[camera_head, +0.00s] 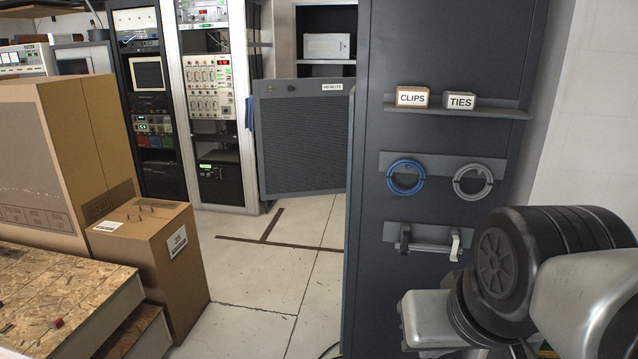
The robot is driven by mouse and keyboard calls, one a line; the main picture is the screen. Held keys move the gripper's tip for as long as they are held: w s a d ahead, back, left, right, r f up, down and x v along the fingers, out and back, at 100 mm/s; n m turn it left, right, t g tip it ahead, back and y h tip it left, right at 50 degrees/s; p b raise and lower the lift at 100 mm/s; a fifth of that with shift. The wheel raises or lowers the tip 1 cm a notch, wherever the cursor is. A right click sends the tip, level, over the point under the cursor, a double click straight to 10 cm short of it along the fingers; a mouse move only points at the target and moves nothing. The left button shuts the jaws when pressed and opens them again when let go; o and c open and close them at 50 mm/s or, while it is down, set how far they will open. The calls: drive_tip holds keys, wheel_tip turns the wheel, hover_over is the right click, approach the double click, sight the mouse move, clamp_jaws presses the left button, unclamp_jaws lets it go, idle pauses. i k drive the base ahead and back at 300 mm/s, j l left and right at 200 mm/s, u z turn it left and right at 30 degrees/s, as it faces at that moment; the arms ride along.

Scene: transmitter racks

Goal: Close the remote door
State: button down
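The remote door (300,140) is a dark grey panel with a perforated mesh middle, a small round lock at its top and a white label reading "REMOTE". It stands open in the middle of the head view, swung out over the floor. Its right edge meets the tall dark cabinet side; the hinge is hidden. Behind and above it, an open rack bay (326,18) shows a white box on a shelf. My arm shows at the lower right, in front of the cabinet side and apart from the door. My gripper is not in view.
The tall cabinet side (440,60) carries CLIPS and TIES boxes (412,97), blue and grey cable rings (406,177) and a handle bar. Cardboard boxes (150,260) and a chipboard-topped stack stand at left. Tiled floor (265,275) with dark tape marks is clear between them.

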sight(302, 125)
drive_tip(key=i+j+u, duration=0.1)
drive_tip(key=i, duration=0.55)
drive_tip(key=i+j+u, duration=0.1)
drive_tip(key=i+j, duration=0.15)
drive_tip(key=i, duration=0.35)
drive_tip(key=i+j+u, duration=0.15)
drive_tip(key=i+u, duration=0.15)
drive_tip(key=i+j+u, duration=0.1)
drive_tip(key=i+u, duration=0.2)
